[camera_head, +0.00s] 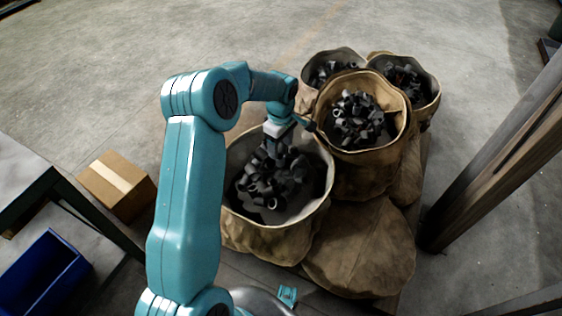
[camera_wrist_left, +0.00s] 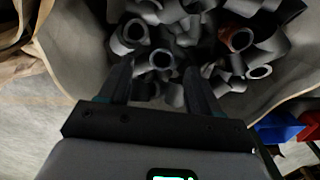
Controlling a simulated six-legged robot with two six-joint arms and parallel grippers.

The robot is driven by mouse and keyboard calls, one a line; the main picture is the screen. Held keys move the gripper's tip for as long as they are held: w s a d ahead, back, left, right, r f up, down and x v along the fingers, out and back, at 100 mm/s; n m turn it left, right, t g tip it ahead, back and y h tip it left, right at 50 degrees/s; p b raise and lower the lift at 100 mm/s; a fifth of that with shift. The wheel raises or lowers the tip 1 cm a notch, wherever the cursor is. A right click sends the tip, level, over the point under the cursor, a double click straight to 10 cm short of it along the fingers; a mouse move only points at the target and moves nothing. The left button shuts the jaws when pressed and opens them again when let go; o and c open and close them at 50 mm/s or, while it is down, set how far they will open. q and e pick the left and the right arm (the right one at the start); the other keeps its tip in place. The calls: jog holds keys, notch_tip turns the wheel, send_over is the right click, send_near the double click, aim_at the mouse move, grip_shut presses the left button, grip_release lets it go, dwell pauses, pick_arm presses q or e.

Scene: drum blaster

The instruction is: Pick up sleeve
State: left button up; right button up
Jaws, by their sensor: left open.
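Dark grey sleeves (camera_head: 268,190) lie in a loose heap in the nearest open sack (camera_head: 265,238). Each is a short hollow tube. My left gripper (camera_head: 275,148) reaches down into this sack, over the back part of the heap. In the left wrist view my left gripper (camera_wrist_left: 160,75) is open, its two fingers apart and pointing at the heap. A sleeve (camera_wrist_left: 162,59) shows its round opening just beyond and between the fingertips. Whether the fingers touch any sleeve I cannot tell. One sleeve (camera_wrist_left: 240,39) looks brownish. My right gripper is not in view.
More open sacks (camera_head: 360,170) with dark parts stand behind and right of the nearest one. A closed, flat sack (camera_head: 362,250) lies at front right. A wooden post (camera_head: 500,150) rises at right. A cardboard box (camera_head: 117,184) and blue bin (camera_head: 42,272) are at left.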

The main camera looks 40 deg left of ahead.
aim_at(280, 156)
pick_arm(q)
notch_tip(280, 156, down, 6)
jog(key=shift+s+r+b, duration=0.15)
jog(key=shift+b, duration=0.8)
jog(key=shift+r, duration=0.1)
grip_shut()
